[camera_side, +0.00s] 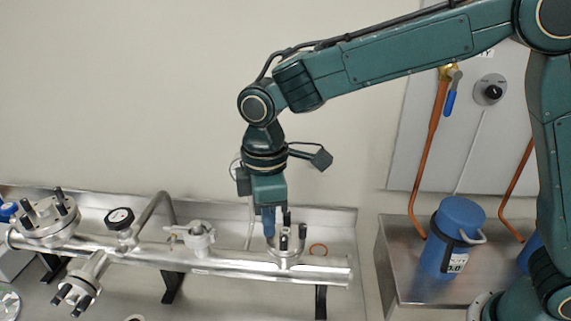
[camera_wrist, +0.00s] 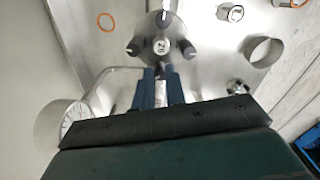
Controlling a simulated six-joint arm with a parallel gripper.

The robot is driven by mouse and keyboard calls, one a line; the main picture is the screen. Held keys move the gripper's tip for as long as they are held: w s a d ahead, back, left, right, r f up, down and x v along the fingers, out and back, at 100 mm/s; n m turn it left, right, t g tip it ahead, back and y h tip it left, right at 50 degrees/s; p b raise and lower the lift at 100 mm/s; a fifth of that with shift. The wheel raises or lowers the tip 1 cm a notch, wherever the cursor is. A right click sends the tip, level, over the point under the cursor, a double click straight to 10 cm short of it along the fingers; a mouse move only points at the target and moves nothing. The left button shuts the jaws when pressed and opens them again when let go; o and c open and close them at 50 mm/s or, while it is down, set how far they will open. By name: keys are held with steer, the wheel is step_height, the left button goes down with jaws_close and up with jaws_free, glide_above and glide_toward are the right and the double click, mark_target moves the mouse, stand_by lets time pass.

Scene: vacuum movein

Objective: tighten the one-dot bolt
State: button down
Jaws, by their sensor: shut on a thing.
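A round silver flange (camera_side: 287,246) stands on the horizontal pipe, with several dark upright bolts around its rim. In the wrist view the flange (camera_wrist: 161,33) has a small marked disc at its centre and dark bolts (camera_wrist: 190,50) around it. My gripper (camera_side: 269,232) points straight down at the flange's left side. In the wrist view my gripper's two blue fingers (camera_wrist: 162,80) are closed around a narrow pale thing at the flange's near edge, seemingly a bolt. The fingers hide most of it. The dot marks are too small to read, so I cannot tell which bolt is the one-dot bolt.
A blue container (camera_side: 455,235) stands on the bench at right.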

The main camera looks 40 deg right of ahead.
steer(key=m, duration=0.5)
steer(key=shift+m, duration=0.3)
steer(key=m, duration=0.5)
steer(key=shift+m, duration=0.3)
steer(key=c, duration=1.7)
jaws_free()
steer(key=shift+r, duration=0.15)
step_height(320, 180, up, 14)
steer(key=shift+f, duration=0.2)
